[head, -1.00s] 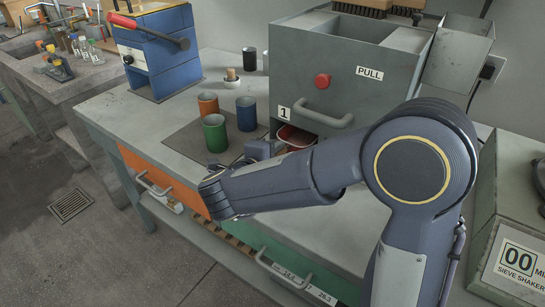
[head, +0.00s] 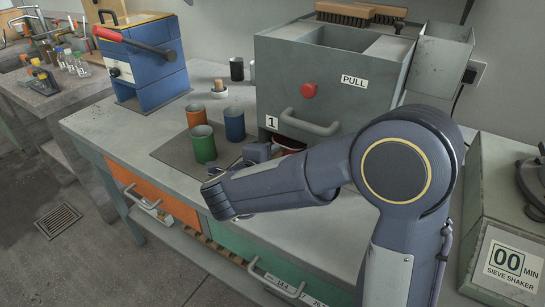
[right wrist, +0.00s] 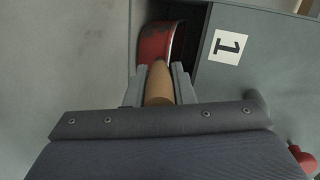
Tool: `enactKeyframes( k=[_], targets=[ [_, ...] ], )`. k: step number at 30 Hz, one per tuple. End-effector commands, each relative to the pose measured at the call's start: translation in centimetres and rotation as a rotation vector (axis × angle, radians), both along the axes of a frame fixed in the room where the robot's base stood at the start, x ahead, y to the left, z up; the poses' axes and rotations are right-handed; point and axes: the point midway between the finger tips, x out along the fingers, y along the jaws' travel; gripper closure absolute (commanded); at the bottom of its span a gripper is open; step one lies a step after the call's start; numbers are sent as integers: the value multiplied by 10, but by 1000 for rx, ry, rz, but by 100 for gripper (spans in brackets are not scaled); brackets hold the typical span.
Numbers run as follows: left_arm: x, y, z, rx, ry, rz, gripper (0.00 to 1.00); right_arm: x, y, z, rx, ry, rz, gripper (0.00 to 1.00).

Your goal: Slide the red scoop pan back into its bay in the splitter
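The splitter is the grey box (head: 335,75) marked PULL, with a label 1 at its lower front corner. The red scoop pan (head: 290,144) is partly inside the dark opening under that label. In the right wrist view the red pan (right wrist: 160,42) lies beside the white label 1, its rear end in the dark bay. My right gripper (right wrist: 160,82) is shut on the pan's tan handle (right wrist: 159,84), a finger on each side. In the head view my right gripper (head: 262,152) is low in front of the splitter, its fingertips unclear. My left gripper is not in view.
Green (head: 203,145), orange (head: 196,115) and blue (head: 234,124) cups stand on a dark mat left of my right gripper. The splitter's grey bar handle (head: 310,122) is just above the pan. A sieve shaker (head: 490,215) stands at the right.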

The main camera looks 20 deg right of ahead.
Motion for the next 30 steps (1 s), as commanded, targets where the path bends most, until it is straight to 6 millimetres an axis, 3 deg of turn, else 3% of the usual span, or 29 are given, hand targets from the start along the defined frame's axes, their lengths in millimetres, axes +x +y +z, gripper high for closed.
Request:
enactKeyframes(
  k=[1, 6, 16, 30],
  targets=[
    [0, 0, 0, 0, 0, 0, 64, 0, 0, 1, 0, -1, 0, 72],
    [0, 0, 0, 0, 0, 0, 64, 0, 0, 0, 0, -1, 0, 53],
    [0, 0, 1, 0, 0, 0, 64, -4, 5, 2, 1, 1, 2, 53],
    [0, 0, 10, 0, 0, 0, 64, -49, 52, 22, 1, -2, 2, 53]
  ],
)
